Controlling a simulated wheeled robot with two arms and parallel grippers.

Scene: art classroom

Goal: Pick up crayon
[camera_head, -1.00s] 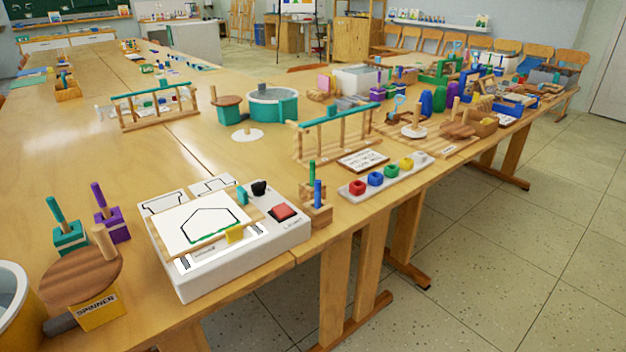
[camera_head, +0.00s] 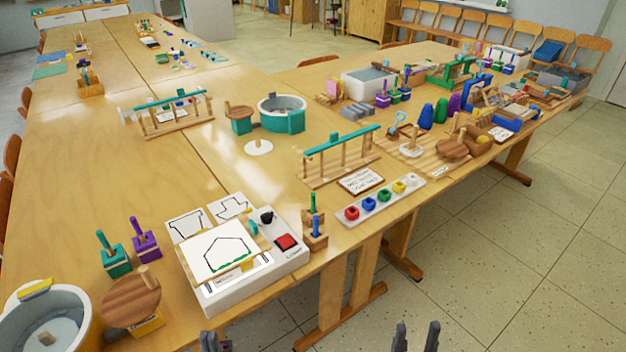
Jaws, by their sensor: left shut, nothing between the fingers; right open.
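A green crayon-like stick (camera_head: 313,203) and a blue one (camera_head: 316,227) stand upright in a small wooden holder (camera_head: 316,244), right of the white drawing box (camera_head: 235,298). A green stick (camera_head: 104,242) and a purple stick (camera_head: 136,224) lean in small blocks on the left of the table. I cannot tell for sure which of these is the crayon. My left gripper (camera_head: 213,342) shows only its tips at the bottom edge, shut and empty. My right gripper (camera_head: 416,338) is open and empty at the bottom edge, over the floor.
A white tray with coloured cups (camera_head: 386,198) lies right of the holder. A wooden rack (camera_head: 341,160) stands behind it. A round spinner disc (camera_head: 131,298) and a round tub (camera_head: 50,310) stand at the front left. The table's front edge lies between my grippers and the holder.

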